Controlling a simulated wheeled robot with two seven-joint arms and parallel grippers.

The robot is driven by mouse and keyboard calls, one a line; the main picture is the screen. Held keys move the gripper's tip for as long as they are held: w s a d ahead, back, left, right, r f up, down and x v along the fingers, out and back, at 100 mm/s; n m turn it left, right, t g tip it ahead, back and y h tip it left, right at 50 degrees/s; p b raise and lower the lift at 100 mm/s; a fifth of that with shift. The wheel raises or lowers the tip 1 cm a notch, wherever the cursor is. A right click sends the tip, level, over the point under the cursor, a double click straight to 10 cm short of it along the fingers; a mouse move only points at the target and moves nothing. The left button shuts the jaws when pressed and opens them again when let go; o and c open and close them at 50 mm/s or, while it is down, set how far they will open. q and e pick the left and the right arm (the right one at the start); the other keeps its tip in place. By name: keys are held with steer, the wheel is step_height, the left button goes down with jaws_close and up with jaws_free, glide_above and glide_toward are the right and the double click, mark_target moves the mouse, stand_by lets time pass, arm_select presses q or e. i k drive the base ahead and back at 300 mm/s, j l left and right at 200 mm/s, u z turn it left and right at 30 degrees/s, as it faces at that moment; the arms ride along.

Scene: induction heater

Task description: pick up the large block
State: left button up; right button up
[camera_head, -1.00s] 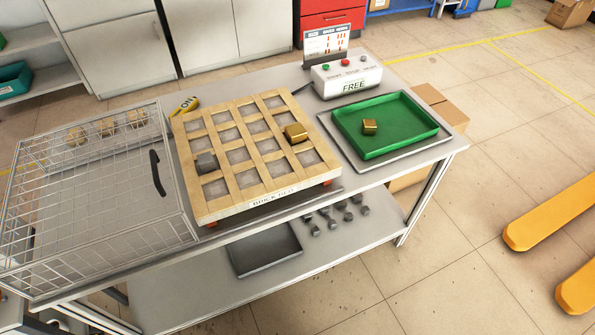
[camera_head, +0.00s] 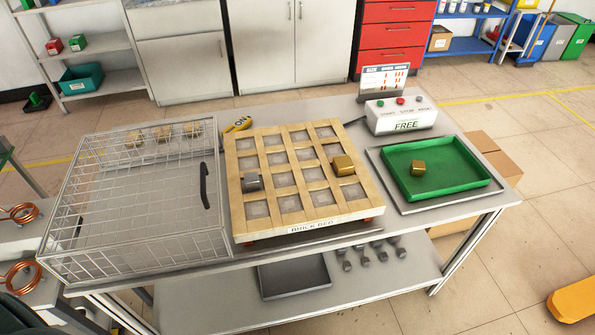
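A gold block (camera_head: 343,165) sits on the right side of the wooden grid board (camera_head: 241,212), and looks the largest of the loose blocks. A smaller grey block (camera_head: 252,181) sits at the board's left side. Several tan blocks (camera_head: 163,136) stand behind the wire mesh at the back of the cage (camera_head: 140,258). Neither of my grippers is in view.
A control box (camera_head: 401,118) marked FREE with coloured buttons stands behind the tray, with a small display (camera_head: 385,80) behind it. A cage with a black handle (camera_head: 205,185) fills the table's left. Copper coils (camera_head: 22,275) show at the left edge. Cardboard boxes (camera_head: 487,150) are behind the table's right end.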

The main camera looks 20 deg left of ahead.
mark_target(343, 165)
steer(key=i+l, duration=0.25)
steer(key=l, duration=0.2)
steer(key=i+l, duration=0.2)
steer(key=l, duration=0.2)
steer(key=i+l, duration=0.25)
steer(key=l, duration=0.2)
steer(key=i+l, duration=0.25)
steer(key=l, duration=0.15)
steer(key=u, duration=1.4)
